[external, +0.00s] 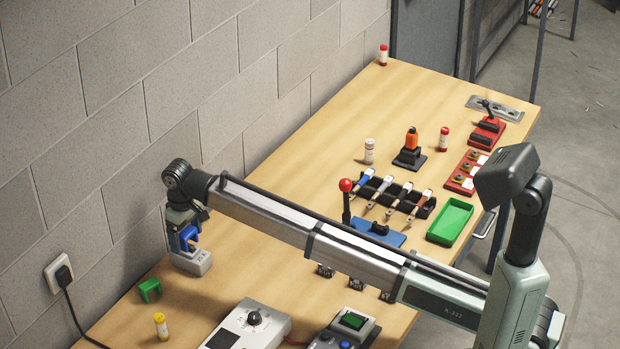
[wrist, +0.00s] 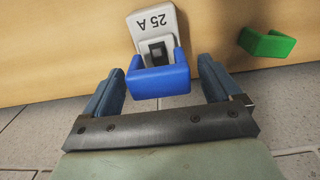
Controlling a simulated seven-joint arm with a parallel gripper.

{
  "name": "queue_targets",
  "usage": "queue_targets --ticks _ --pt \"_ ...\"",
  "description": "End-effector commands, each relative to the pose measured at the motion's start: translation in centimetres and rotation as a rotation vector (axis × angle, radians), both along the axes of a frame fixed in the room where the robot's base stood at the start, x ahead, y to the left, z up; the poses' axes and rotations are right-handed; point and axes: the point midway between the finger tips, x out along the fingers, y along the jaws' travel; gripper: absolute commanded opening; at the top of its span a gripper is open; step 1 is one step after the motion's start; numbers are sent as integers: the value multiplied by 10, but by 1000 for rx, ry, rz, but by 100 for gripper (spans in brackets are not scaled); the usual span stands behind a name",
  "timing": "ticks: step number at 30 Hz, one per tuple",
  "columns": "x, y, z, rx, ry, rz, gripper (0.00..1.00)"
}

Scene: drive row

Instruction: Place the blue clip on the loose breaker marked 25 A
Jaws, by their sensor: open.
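The loose breaker (external: 196,263) is a pale grey block on the left part of the table; in the wrist view its top (wrist: 153,21) reads 25 A upside down and shows a dark toggle. The blue U-shaped clip (wrist: 158,82) lies over the near end of the breaker, its two arms reaching along either side of the toggle. In the external view the clip (external: 187,237) is at the breaker's top; whether it is fully seated I cannot tell. My gripper (wrist: 161,84) is open, with one finger on each side of the clip and visible gaps. It also shows in the external view (external: 184,234).
A green clip (external: 149,290) lies nearby and shows in the wrist view (wrist: 267,43). A yellow-capped vial (external: 161,326) and a grey meter (external: 248,326) stand nearer the front. A block wall borders the table. Coloured switches and a green tray (external: 450,220) stand farther right.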

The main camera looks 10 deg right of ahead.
Motion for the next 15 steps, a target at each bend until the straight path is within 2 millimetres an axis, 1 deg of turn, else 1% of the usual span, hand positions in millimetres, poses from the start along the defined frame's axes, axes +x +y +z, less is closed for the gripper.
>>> queue_targets --ticks 5,15 --pt "1 1 24 1 -1 0 91" --pt "1 1 87 1 -1 0 91"
